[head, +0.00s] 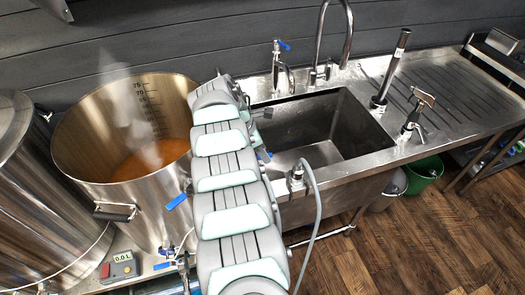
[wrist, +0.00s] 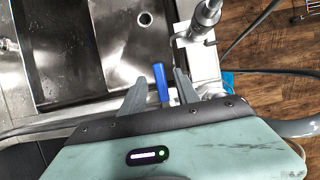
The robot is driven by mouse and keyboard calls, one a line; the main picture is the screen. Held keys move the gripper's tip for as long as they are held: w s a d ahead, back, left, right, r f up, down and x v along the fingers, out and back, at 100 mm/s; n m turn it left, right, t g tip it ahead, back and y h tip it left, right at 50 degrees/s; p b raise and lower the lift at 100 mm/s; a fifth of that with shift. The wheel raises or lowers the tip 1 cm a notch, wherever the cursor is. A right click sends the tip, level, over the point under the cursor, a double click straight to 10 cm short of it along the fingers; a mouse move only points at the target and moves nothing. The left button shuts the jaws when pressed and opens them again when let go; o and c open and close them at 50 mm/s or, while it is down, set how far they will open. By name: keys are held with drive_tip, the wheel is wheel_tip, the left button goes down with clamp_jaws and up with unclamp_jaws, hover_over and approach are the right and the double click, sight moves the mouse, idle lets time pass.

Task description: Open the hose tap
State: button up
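The hose tap (head: 297,174) sits at the front edge of the sink, with a grey hose (head: 318,215) hanging from it. In the wrist view a blue lever (wrist: 161,82), apparently its handle, stands between the fingers of my gripper (wrist: 160,84). The fingers are open, with a visible gap on each side of the lever. I cannot tell how deep the lever sits between them. In the head view my arm hides most of the gripper and the lever; only a bit of blue shows beside the arm.
A steel sink (head: 372,150) lies behind the tap. A blue-handled faucet (head: 277,60) and a curved spout (head: 347,30) stand behind the sink. A green bucket (head: 424,175) is below.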

drive_tip(key=shift+c, duration=0.6)
clamp_jaws()
idle(0.7)
